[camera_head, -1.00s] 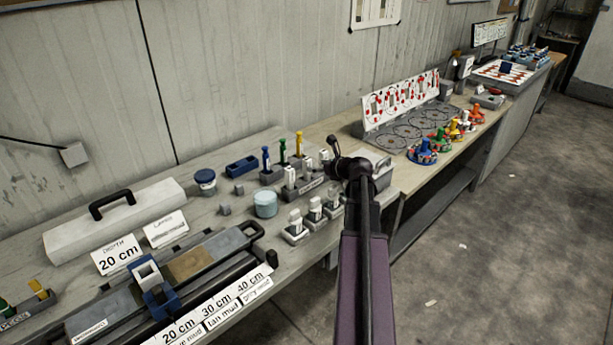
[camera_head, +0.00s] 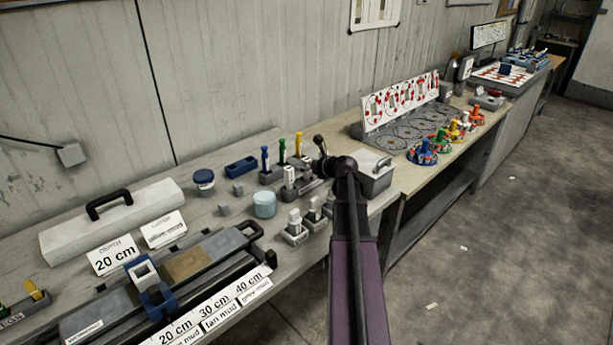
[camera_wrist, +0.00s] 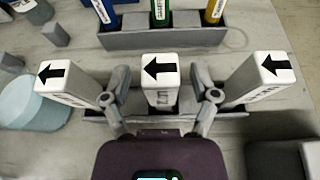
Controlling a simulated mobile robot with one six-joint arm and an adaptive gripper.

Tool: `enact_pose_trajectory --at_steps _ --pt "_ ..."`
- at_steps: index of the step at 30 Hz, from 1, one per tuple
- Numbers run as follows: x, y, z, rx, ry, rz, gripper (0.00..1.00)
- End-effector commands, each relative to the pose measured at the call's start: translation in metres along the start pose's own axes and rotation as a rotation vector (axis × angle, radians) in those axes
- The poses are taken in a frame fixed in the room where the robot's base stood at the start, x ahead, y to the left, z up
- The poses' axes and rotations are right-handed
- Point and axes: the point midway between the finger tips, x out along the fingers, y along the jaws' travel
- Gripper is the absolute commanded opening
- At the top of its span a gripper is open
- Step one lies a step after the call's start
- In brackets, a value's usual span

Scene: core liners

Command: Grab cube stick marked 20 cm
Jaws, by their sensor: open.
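Three white cube sticks with black arrows on their tops stand upright in a row in a grey holder in the wrist view: a left stick (camera_wrist: 66,78), a middle stick (camera_wrist: 160,72) and a right stick (camera_wrist: 262,72). Their side lettering is too small and slanted to read, so I cannot tell which is marked 20 cm. My gripper (camera_wrist: 161,97) is open, with one finger on each side of the middle stick. In the head view the left stick (camera_head: 289,174) shows, while my arm partly hides the others.
A grey rack (camera_wrist: 150,38) with blue, green and yellow handled tools stands just behind the sticks. A pale blue jar (camera_wrist: 30,105) is at left. In the head view, small white pieces on grey bases (camera_head: 294,226) stand in front, and a grey box (camera_head: 378,178) is at right.

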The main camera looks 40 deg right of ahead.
Motion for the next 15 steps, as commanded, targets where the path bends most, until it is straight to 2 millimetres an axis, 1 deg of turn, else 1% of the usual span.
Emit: enact_pose_trajectory --at_steps 13,14,15 --pt "-0.0007 -0.0002 0.0000 0.000 0.000 0.000 0.77" --pt "-0.0007 -0.0002 0.0000 0.000 0.000 0.000 0.68" --pt "-0.0008 -0.0003 0.0000 0.000 0.000 -0.001 0.56"
